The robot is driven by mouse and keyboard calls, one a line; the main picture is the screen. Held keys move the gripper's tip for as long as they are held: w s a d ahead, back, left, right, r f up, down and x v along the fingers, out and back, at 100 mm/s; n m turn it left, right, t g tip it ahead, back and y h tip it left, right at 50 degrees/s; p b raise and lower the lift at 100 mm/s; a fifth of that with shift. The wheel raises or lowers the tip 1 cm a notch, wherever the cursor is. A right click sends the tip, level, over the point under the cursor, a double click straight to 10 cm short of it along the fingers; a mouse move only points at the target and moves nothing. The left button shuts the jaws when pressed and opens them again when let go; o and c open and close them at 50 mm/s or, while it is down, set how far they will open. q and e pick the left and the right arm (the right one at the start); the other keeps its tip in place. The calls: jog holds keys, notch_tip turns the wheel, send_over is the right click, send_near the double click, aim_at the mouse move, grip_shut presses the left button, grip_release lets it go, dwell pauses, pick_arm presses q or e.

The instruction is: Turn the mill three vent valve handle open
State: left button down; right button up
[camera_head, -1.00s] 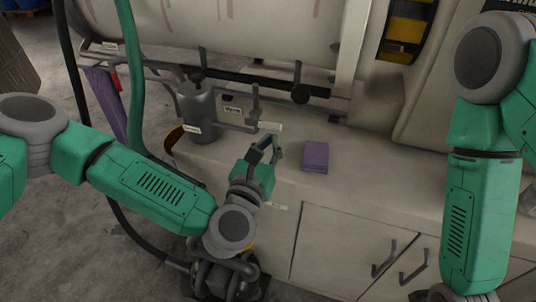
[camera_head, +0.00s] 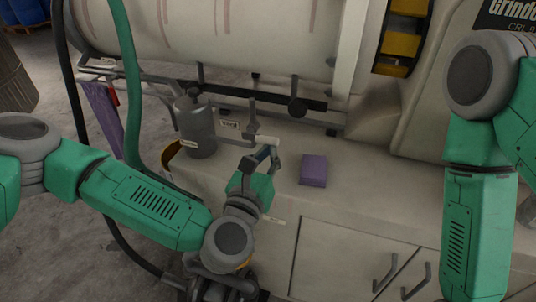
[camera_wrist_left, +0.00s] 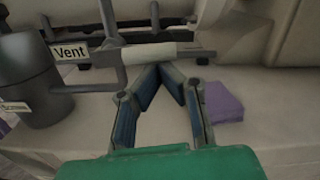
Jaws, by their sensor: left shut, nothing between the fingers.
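The vent valve handle, a grey lever with a pale sleeve (camera_head: 266,140), sticks out to the right from the pipework below the big drum. In the left wrist view its pale sleeve (camera_wrist_left: 148,53) lies crosswise just beyond my fingertips, beside a "Vent" label (camera_wrist_left: 70,52). My left gripper (camera_head: 268,152) is at the handle's near side, its fingertips (camera_wrist_left: 160,68) drawn together with nothing between them. I cannot tell whether the tips touch the sleeve. My right arm (camera_head: 478,215) hangs at the right, its gripper out of the picture.
A grey canister (camera_head: 196,128) stands left of the handle. A purple block (camera_head: 313,170) lies on the bench top (camera_head: 365,185) to the right. A green hose (camera_head: 130,90) and a purple cloth (camera_head: 103,118) are at the left. The bench right of the block is clear.

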aim_at(267, 141)
pick_arm(q)
jog(key=shift+r+n+b, duration=0.15)
jog(key=shift+n+b, duration=0.15)
jog(key=shift+n, duration=0.2)
notch_tip(267, 141, up, 3)
jog(key=n+b, duration=0.3)
jog(key=n, duration=0.3)
jog(key=shift+y, duration=0.4)
jog(key=shift+n, duration=0.9)
jog(key=shift+w+a+r+b, duration=0.25)
jog(key=shift+a+r+b, duration=0.15)
jog(key=shift+a+r, duration=0.4)
jog(key=shift+w+a+r+b, duration=0.2)
jog(key=shift+a+r+b, duration=0.3)
jog(key=shift+r, duration=0.35)
jog(key=shift+w+a+r, duration=0.1)
jog(key=shift+a, duration=0.15)
